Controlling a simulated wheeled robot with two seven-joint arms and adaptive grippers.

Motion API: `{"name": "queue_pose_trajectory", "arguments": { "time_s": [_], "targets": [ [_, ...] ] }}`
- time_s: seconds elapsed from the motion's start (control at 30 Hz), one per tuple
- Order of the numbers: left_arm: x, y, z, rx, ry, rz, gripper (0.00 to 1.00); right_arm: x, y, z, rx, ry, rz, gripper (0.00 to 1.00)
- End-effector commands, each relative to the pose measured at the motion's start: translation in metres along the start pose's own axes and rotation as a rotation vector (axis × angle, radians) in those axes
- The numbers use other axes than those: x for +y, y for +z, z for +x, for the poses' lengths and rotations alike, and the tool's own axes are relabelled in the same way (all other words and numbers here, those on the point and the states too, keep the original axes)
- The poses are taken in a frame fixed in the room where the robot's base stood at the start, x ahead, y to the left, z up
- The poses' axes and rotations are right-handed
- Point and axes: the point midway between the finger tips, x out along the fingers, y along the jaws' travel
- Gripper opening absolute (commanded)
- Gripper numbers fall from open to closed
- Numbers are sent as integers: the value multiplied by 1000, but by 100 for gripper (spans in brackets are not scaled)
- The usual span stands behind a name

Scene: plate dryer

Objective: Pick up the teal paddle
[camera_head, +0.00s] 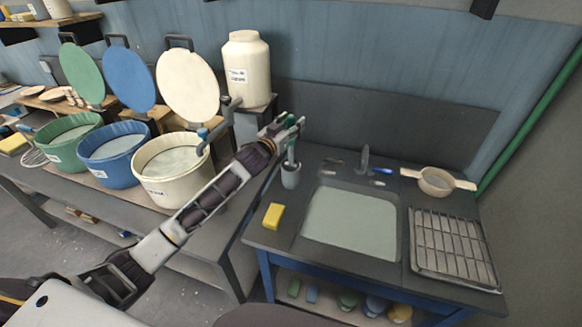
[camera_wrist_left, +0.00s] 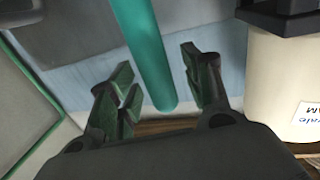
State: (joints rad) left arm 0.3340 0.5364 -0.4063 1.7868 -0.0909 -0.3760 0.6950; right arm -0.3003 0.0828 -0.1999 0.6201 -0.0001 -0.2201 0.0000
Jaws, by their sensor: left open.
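The teal paddle (camera_head: 291,150) stands in a small grey cup (camera_head: 290,177) at the back left corner of the sink counter. In the left wrist view it is a smooth teal rod (camera_wrist_left: 143,45) that shows between my fingers. My left gripper (camera_head: 290,123) is at the paddle's upper end, above the cup. In the wrist view my left gripper (camera_wrist_left: 158,72) is open, with a finger on either side of the rod and a gap to each. The paddle's lower end is hidden in the cup. My right gripper is not in view.
A sink (camera_head: 350,222) fills the counter's middle, with a tap (camera_head: 365,158) behind. A yellow sponge (camera_head: 273,215) lies left of it, a wire rack (camera_head: 452,250) right.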

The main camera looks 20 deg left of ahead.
Motion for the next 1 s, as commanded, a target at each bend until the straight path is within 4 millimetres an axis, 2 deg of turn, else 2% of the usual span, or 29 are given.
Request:
{"name": "queue_pose_trajectory", "arguments": {
  "time_s": [0.27,0.67,1.0],
  "targets": [
    [0,0,0,0,0,0,49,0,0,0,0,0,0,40],
    [0,0,0,0,0,0,1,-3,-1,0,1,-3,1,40],
    [0,-3,0,2,0,0,0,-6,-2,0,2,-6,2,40]
  ]
}}
